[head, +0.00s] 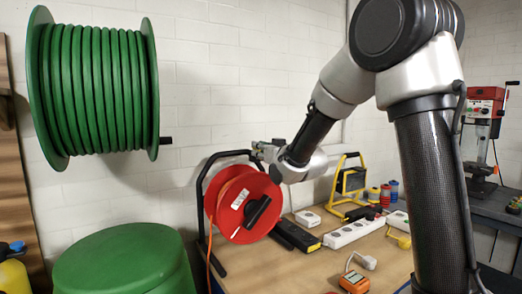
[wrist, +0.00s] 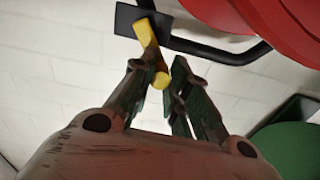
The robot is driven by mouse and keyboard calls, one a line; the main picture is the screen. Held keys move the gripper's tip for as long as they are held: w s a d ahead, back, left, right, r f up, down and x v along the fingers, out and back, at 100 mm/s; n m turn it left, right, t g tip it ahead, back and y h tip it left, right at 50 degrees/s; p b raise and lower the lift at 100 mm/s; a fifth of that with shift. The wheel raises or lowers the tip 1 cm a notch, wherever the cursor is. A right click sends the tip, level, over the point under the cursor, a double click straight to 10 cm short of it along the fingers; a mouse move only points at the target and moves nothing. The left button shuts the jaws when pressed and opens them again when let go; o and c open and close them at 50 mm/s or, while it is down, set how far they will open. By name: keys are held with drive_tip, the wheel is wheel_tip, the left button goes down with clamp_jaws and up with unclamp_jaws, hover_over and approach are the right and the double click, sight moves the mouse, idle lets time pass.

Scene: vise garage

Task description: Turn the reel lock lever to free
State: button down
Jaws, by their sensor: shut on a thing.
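The red cable reel (head: 235,205) hangs in a black tube stand (head: 200,205) near the table's left end, with a black handle on its face. In the wrist view the reel's red edge (wrist: 275,22) shows at top right. The lock lever (wrist: 149,38) is yellow and runs at a slant from a dark plate (wrist: 128,20) on the stand's black tube. My gripper (wrist: 163,82) is shut on the lever's rounded free end, one finger on each side. In the head view my gripper (head: 262,150) is behind the reel's upper right; the lever cannot be made out there.
A large green hose reel (head: 95,90) is on the white wall at upper left. A green drum (head: 125,262) stands below it. The wooden table (head: 330,270) holds power strips (head: 352,231), a yellow work lamp (head: 350,185) and an orange meter (head: 354,282).

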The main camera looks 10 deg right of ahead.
drive_tip(key=shift+s+a+f+n, duration=0.1)
drive_tip(key=shift+a+f+n, duration=0.25)
drive_tip(key=shift+n, duration=0.8)
drive_tip(key=shift+s+a+f+n, duration=0.15)
drive_tip(key=shift+f+n, duration=0.3)
drive_tip(key=shift+n, duration=0.65)
drive_tip(key=shift+a+f+n, duration=0.3)
drive_tip(key=shift+f+n, duration=0.1)
drive_tip(key=shift+n, duration=0.75)
drive_tip(key=c, duration=1.3)
unclamp_jaws()
wheel_tip(320, 180, up, 10)
drive_tip(key=shift+f, duration=0.1)
